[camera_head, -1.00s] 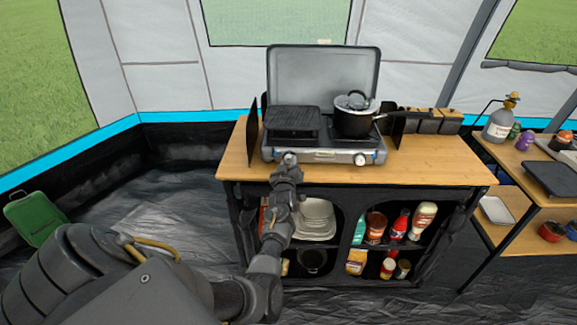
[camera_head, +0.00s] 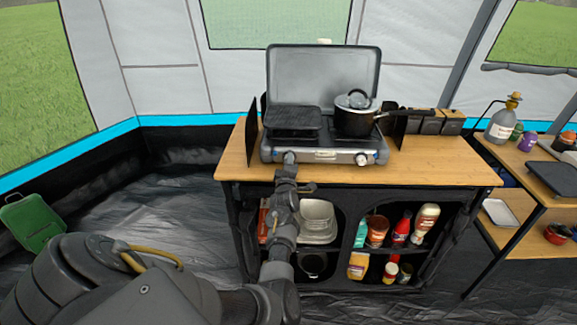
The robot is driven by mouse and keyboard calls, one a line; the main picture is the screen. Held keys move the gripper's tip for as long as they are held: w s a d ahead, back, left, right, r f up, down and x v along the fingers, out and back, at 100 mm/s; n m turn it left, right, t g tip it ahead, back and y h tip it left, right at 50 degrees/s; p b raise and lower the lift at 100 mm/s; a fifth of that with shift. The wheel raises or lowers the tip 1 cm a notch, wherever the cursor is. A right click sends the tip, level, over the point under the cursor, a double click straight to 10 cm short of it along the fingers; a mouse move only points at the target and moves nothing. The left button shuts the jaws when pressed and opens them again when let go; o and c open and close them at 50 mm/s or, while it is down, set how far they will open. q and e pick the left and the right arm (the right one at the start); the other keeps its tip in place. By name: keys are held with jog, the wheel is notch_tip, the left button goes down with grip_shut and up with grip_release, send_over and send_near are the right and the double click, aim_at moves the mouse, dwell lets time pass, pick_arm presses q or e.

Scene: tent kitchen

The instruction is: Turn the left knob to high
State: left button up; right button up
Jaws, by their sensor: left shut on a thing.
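The camping stove (camera_head: 325,155) stands on the wooden counter with its grey lid raised. A black griddle (camera_head: 292,118) covers its left burner, and a black pot (camera_head: 354,115) with a lid stands on its right burner. The right knob (camera_head: 361,159) shows on the front panel. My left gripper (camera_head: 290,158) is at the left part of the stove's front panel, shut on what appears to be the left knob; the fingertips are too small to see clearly. My right gripper is not in view.
The wooden counter (camera_head: 430,165) has free room right of the stove. Dishes and bottles fill the shelves below. A side table at the right holds a large bottle (camera_head: 502,122) and a dark tray (camera_head: 553,178). A green case (camera_head: 33,222) stands at the far left.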

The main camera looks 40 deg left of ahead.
pick_arm(q)
jog(key=shift+n, duration=0.5)
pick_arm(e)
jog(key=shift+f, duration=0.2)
pick_arm(q)
jog(key=o, duration=1)
jog(key=shift+c, duration=0.2)
jog(key=shift+s, duration=0.1)
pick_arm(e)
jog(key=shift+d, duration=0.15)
pick_arm(q)
jog(key=shift+f, duration=0.1)
jog(key=shift+d, duration=0.1)
